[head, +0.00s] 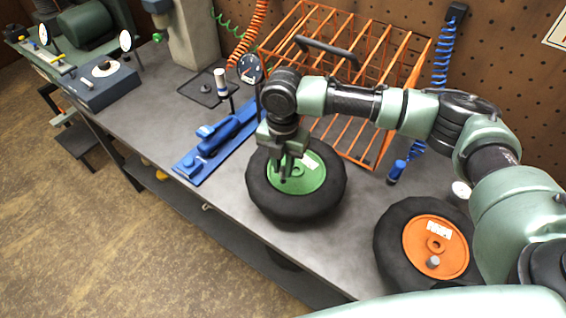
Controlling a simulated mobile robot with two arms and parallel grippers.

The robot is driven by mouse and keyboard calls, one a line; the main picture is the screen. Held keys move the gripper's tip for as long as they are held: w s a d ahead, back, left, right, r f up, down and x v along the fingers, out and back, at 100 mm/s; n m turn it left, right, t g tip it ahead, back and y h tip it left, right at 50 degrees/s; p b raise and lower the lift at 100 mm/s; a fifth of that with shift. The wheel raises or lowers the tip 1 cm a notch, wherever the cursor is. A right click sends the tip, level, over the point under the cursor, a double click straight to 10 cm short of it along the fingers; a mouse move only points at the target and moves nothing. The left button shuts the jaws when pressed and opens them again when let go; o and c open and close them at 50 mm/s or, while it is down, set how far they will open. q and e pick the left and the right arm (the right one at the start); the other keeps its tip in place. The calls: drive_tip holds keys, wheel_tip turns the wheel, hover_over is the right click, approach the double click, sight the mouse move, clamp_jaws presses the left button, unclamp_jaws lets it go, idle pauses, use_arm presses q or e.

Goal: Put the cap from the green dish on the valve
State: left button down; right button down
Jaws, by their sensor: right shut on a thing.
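My right gripper (287,166) points down over the green hub (311,178) of a black-tyred wheel (262,198) lying flat on the bench. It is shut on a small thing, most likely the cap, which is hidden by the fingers. The fingertips are at the left part of the hub; I cannot tell whether they touch it. The valve is not clearly visible there. No green dish can be made out. My left gripper is not in view.
A second wheel (390,243) with an orange hub lies at the right, partly behind my arm. An orange wire rack (350,150) stands behind.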

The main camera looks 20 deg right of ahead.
drive_tip(key=shift+p, duration=1.05)
idle(1.3)
drive_tip(key=shift+f, duration=1.3)
idle(0.7)
drive_tip(key=c, duration=0.9)
unclamp_jaws()
drive_tip(key=shift+r, duration=0.1)
drive_tip(key=shift+r+p, duration=3.7)
drive_tip(key=shift+p, duration=0.15)
drive_tip(key=shift+f, duration=0.1)
